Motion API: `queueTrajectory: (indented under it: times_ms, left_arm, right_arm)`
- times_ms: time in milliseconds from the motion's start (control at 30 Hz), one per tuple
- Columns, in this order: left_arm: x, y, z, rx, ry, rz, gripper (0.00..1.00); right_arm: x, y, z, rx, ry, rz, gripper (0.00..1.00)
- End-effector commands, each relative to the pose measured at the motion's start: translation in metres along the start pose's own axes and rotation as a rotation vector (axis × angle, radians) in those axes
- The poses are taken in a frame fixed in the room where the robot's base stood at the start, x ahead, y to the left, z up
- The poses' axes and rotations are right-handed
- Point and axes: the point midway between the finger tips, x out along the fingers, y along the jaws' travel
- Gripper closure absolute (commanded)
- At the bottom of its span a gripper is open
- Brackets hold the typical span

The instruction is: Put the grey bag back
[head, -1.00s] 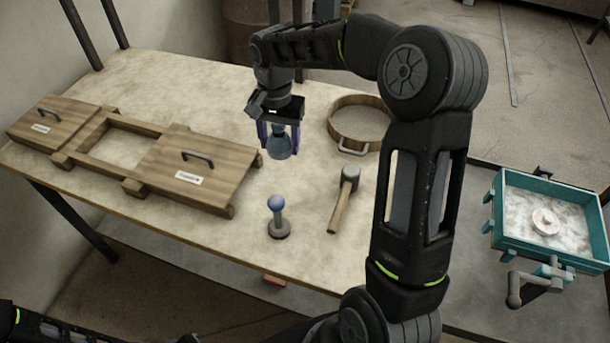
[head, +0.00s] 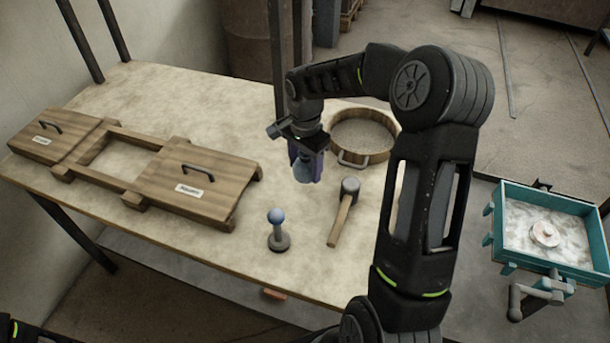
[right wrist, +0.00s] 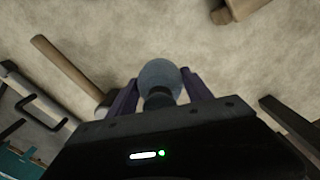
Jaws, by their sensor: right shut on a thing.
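The grey bag (head: 303,173) is a small blue-grey rounded thing hanging below my right gripper (head: 306,165). In the right wrist view the bag (right wrist: 161,74) shows as a round grey shape between the two purple fingers. My left gripper is not in view; only a bit of my left arm shows at the bottom left corner.
The table (head: 215,110) has free room at the back left. A teal box (head: 503,246) of white material is at right.

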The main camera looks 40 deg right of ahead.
Motion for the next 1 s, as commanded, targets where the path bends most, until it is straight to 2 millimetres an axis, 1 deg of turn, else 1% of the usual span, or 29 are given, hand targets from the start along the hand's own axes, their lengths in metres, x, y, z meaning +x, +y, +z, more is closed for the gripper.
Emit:
queueTrajectory:
  times_ms: [67, 367, 467, 600, 667, 1000]
  left_arm:
    - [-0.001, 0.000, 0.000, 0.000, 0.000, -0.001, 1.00]
    - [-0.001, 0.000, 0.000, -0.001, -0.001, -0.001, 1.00]
    - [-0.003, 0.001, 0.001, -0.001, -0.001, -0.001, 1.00]
    - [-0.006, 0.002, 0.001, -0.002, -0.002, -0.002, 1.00]
    - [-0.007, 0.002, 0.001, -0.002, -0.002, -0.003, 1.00]
    - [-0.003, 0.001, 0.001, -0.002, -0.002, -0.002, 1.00]
  right_arm:
    - [0.004, -0.001, 0.000, 0.000, 0.000, -0.001, 0.84]
    - [0.006, -0.001, 0.000, -0.001, 0.000, -0.001, 0.84]
    - [0.016, 0.000, 0.001, -0.003, -0.001, 0.000, 0.84]
    - [0.036, 0.000, 0.001, -0.002, -0.002, 0.002, 0.84]
    - [0.040, -0.001, 0.001, -0.002, -0.001, -0.001, 0.84]
    - [0.045, -0.001, 0.000, -0.002, 0.001, -0.002, 0.84]
